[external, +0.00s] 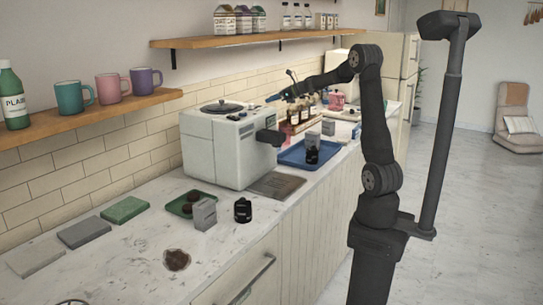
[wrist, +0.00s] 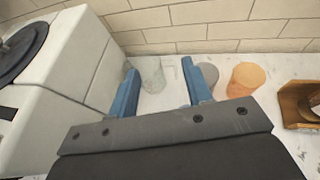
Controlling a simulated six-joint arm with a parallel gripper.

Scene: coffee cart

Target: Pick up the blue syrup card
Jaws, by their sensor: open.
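I cannot make out the blue syrup card in either view. My gripper (external: 275,97) reaches over the counter beside the white coffee machine, above and near the back wall. In the wrist view my gripper (wrist: 164,82) shows two blue fingers spread apart with nothing held between them. Syrup bottles (external: 293,111) stand in a wooden rack to the right of the machine; any card on or near them is too small to tell. A wooden rack edge (wrist: 297,101) shows at the right of the wrist view.
The white coffee machine (external: 222,146) stands close left of my gripper. A clear glass (wrist: 153,75) and an orange cup (wrist: 245,78) stand near the wall. A blue tray (external: 291,157) holds dark items. A shelf (external: 235,39) hangs above.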

